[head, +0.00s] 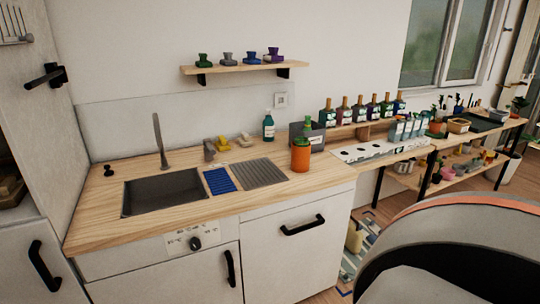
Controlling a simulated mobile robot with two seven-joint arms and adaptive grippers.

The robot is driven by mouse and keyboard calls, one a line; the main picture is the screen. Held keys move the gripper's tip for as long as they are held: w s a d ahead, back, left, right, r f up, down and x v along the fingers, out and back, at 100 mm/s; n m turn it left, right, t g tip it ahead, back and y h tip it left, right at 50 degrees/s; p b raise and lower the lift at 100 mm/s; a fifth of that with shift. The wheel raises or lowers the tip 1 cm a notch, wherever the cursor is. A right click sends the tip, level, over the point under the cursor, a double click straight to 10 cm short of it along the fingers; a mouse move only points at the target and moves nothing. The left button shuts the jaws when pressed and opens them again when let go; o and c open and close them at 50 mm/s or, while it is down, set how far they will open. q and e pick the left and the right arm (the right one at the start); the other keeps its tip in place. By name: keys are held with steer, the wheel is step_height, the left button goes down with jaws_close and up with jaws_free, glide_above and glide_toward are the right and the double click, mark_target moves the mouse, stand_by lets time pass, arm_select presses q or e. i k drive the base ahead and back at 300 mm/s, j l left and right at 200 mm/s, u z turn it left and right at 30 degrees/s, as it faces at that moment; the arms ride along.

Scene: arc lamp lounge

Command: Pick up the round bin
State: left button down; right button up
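I cannot make out for certain which thing is the round bin. An orange round container (300,157) stands upright on the wooden counter, right of the ribbed drainer, with a green bottle top showing above it. A large curved grey shape with an orange upper edge (425,220) fills the lower right, close to me and cut off by the frame; I cannot tell what it is. A white round pot (508,171) stands on the floor at the far right. Neither of my grippers is in view.
The counter (100,222) holds a sink (165,192), a blue mat (219,181) and a teal soap bottle (268,127). A dark grey box (317,137) stands behind the orange container. A low shelf unit (400,180) with bottles and plants runs right.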

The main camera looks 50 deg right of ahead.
mark_target(299, 156)
steer(key=z, duration=1.75)
steer(key=i+l+u, duration=0.1)
steer(key=l, duration=0.25)
steer(key=i+l+u, duration=0.1)
steer(key=i+l, duration=0.2)
steer(key=i+l+u, duration=0.1)
steer(key=l, duration=0.3)
steer(key=i+l+u, duration=0.1)
steer(key=i+l, duration=0.15)
steer(key=l, duration=0.15)
steer(key=i+l+u, duration=0.1)
steer(key=l, duration=0.3)
steer(key=i+l+u, duration=0.1)
steer(key=l, duration=0.3)
steer(key=i+l+u, duration=0.15)
steer(key=l, duration=0.3)
steer(key=i, duration=0.1)
